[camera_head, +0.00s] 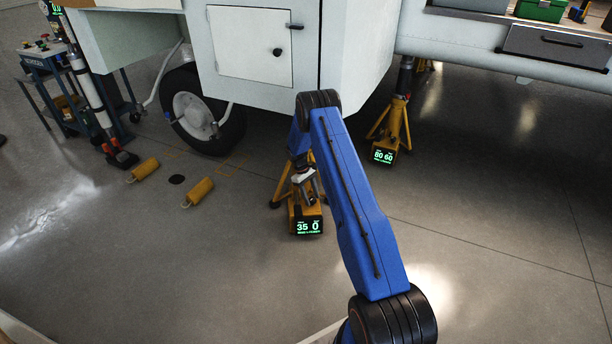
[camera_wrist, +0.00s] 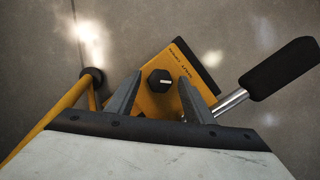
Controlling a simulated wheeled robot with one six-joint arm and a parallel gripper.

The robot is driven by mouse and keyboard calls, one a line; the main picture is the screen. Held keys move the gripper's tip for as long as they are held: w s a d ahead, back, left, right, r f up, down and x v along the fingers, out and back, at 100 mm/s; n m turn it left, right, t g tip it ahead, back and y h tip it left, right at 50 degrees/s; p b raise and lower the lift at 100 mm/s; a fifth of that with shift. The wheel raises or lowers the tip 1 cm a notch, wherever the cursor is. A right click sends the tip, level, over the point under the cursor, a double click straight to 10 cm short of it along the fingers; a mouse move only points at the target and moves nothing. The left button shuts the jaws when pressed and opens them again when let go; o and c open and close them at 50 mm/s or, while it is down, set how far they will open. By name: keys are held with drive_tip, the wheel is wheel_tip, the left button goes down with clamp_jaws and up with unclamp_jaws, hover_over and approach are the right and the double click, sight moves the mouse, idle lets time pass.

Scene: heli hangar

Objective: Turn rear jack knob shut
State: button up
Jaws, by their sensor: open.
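A yellow jack (camera_head: 305,214) stands under the helicopter, left of my blue arm, with a green display reading 35 and 0. In the wrist view its yellow body (camera_wrist: 160,108) fills the middle, and a black knob (camera_wrist: 160,82) sits on top of it. My gripper (camera_wrist: 158,88) is open, with its two grey fingers on either side of the knob. I cannot tell whether the fingers touch the knob. In the head view my gripper (camera_head: 305,180) is small and partly hidden by the jack and arm. A lever with a black grip (camera_wrist: 280,68) sticks out to the right.
A second yellow jack (camera_head: 394,130) reading 80 and 60 stands farther back on the right. A wheel (camera_head: 205,112), yellow chocks (camera_head: 198,192) and a blue cart (camera_head: 65,90) are on the left. The helicopter's white body (camera_head: 262,50) hangs above. The front floor is clear.

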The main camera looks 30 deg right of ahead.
drive_tip(key=n, duration=0.2)
drive_tip(key=n+h, duration=0.1)
drive_tip(key=n, duration=0.1)
drive_tip(key=shift+s+a+n+t+h, duration=0.2)
drive_tip(key=shift+n+t+h, duration=0.1)
drive_tip(key=shift+n+t, duration=0.1)
drive_tip(key=n, duration=0.2)
drive_tip(key=n+t+h, duration=0.1)
drive_tip(key=n, duration=0.1)
drive_tip(key=shift+s+t, duration=0.1)
drive_tip(key=shift+t, duration=0.2)
drive_tip(key=n+t, duration=0.1)
drive_tip(key=n, duration=0.4)
drive_tip(key=shift+s+t, duration=0.15)
drive_tip(key=shift+t, duration=0.25)
drive_tip(key=n+t, duration=0.1)
drive_tip(key=n, duration=0.2)
drive_tip(key=shift+a+r, duration=0.1)
drive_tip(key=s+a+r+m, duration=0.1)
drive_tip(key=s+a+r, duration=0.1)
drive_tip(key=r, duration=0.8)
drive_tip(key=s+a+r+m, duration=0.1)
drive_tip(key=s+a+r, duration=0.1)
drive_tip(key=r, duration=0.8)
drive_tip(key=s+a+r+m, duration=0.2)
drive_tip(key=a+r, duration=0.2)
drive_tip(key=r, duration=0.7)
drive_tip(key=shift+s+t, duration=0.4)
